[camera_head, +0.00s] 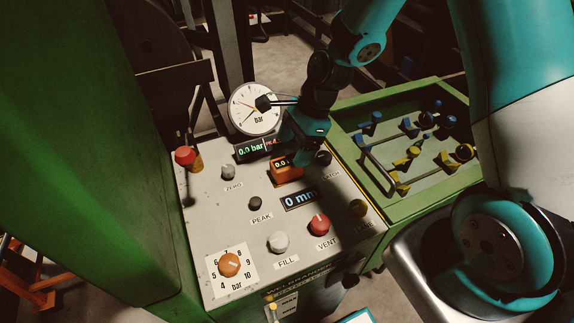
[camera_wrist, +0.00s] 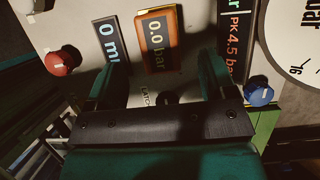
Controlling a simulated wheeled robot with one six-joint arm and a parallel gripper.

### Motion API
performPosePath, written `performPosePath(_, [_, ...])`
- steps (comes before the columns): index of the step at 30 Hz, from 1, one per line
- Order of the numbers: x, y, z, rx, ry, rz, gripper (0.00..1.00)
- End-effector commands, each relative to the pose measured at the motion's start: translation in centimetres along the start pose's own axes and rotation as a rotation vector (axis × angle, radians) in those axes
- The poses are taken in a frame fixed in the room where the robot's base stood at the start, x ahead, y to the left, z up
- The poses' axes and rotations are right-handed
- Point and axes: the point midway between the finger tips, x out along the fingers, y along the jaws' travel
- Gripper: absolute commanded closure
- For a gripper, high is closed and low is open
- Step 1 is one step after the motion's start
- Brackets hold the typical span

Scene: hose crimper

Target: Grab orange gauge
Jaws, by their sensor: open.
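The orange gauge (camera_head: 286,172) is a small box with a dark display reading 0.0, on the sloped light control panel (camera_head: 207,215). In the wrist view, the orange gauge (camera_wrist: 176,26) shows "0.0 bar" at the top middle. My gripper (camera_head: 300,143) is just above and behind it in the head view. In the wrist view, the two teal fingers of my gripper (camera_wrist: 158,78) are apart, with nothing between their tips. The gauge lies ahead of the gap, and I see no contact. Part of the gauge's upper side is hidden by the gripper in the head view.
A blue "0 mm" display (camera_head: 300,200) sits beside the gauge, and a "0.0 bar" display (camera_head: 252,149) behind it. A round white dial (camera_head: 254,112) stands at the back. A red knob (camera_head: 319,225) and white knob (camera_head: 278,243) stick up. A green tray (camera_head: 352,175) of fittings is right.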

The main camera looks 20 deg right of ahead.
Motion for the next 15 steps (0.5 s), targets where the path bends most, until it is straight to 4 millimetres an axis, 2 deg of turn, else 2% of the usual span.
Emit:
performPosePath(5, [1.3, 0.1, 0.0, 0.0, 0.0, 0.003, 0.22])
performPosePath(12, [4.6, 0.2, 0.0, 0.0, 0.001, 0.002, 0.22])
performPosePath(15, [5.3, 0.1, -0.1, -0.001, 0.001, 0.001, 0.22])
